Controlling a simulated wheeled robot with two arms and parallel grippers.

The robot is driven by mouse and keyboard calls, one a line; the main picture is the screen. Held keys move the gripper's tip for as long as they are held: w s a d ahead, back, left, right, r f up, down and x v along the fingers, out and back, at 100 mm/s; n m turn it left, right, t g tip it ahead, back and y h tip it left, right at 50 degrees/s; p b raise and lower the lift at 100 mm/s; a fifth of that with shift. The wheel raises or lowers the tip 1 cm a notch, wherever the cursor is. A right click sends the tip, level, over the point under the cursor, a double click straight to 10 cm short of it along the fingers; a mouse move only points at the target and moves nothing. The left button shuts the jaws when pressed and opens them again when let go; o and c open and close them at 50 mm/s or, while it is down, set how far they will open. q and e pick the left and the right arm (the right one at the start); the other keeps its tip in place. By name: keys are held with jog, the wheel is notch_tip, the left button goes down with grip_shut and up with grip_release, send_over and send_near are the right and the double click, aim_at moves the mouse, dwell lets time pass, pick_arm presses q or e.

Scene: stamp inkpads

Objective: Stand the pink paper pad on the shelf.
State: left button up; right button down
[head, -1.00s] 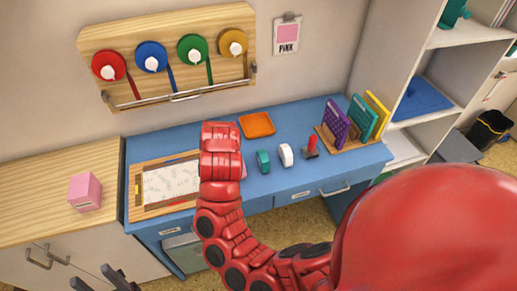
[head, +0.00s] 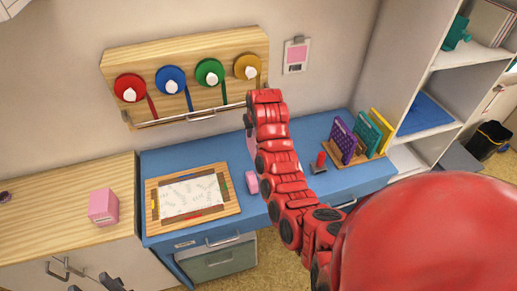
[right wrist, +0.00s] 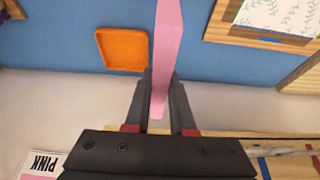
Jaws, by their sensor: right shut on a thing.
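The pink paper pad (right wrist: 166,45) is gripped between the dark fingers of my right gripper (right wrist: 160,82) in the right wrist view, seen edge-on. In the head view my red right arm hides most of it; a pink edge (head: 249,143) shows beside the arm, over the blue desk. The white shelf unit (head: 443,82) stands at the right. It holds a blue mat (head: 425,113) on a middle level and a teal object (head: 458,33) higher up. My left gripper (head: 98,284) shows partly at the bottom left, its dark fingers apart and empty.
A wooden rack (head: 349,160) holds purple, teal and yellow pads on the desk's right end. A red-handled stamp (head: 320,162), a small pink item (head: 252,182) and a framed sheet (head: 192,194) are on the desk. An orange tray (right wrist: 121,48) lies near the held pad.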

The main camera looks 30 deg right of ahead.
notch_tip(320, 180, down, 6)
jog(key=p, duration=0.2)
jog(key=shift+f+p, duration=0.25)
jog(key=shift+p, duration=0.05)
jog(key=shift+f, duration=0.3)
jog(key=c, duration=0.8)
grip_release()
jog(key=shift+o, duration=0.2)
jog(key=shift+r, duration=0.1)
